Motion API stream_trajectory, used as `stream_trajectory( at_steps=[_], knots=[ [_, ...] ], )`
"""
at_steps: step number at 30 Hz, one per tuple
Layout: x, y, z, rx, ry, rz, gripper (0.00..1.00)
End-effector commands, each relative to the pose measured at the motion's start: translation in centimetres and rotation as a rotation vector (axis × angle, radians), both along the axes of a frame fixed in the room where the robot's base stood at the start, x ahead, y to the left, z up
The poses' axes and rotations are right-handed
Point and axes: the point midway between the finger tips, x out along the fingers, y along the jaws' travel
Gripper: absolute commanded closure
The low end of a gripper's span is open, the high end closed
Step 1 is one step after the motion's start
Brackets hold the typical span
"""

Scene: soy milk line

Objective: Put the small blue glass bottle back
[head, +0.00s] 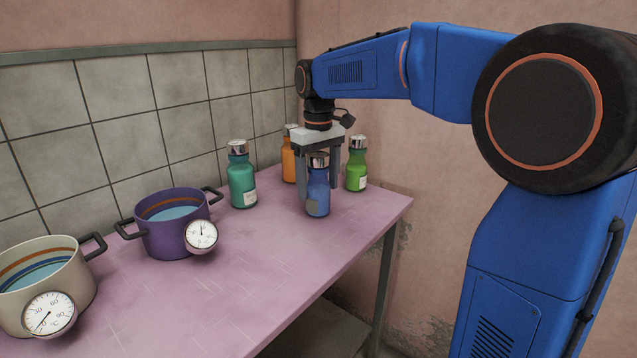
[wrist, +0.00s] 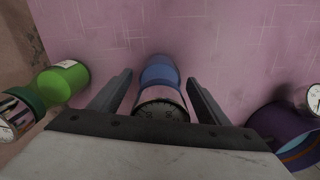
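The small blue glass bottle (head: 318,200) has a shiny metal cap and a pale label. It stands upright on the pink table, near the table's right edge. My gripper (head: 321,184) points straight down over it, with a finger on either side. In the wrist view the bottle's blue body (wrist: 159,71) and cap lie between the two fingers of my gripper (wrist: 160,77). A narrow gap shows on each side, so the gripper looks open around the bottle and not closed on it.
A green bottle (head: 356,172) stands close behind on the right, an orange bottle (head: 288,160) behind on the left, and a teal bottle (head: 242,184) farther left. A purple pot (head: 165,238) and a cream pot (head: 75,280) carry gauges. The front of the table (head: 265,270) is clear.

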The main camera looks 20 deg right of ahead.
Motion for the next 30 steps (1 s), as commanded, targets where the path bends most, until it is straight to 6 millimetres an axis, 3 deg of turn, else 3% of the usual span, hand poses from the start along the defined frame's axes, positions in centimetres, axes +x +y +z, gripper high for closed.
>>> stream_trajectory(
  at_steps=[11,24,30],
  knots=[
    [0.0,0.0,0.9,0.000,0.000,0.000,0.30],
    [0.0,0.0,8.7,0.000,-0.001,0.000,0.30],
    [0.0,0.0,11.3,0.000,-0.001,0.000,0.30]
  ],
)
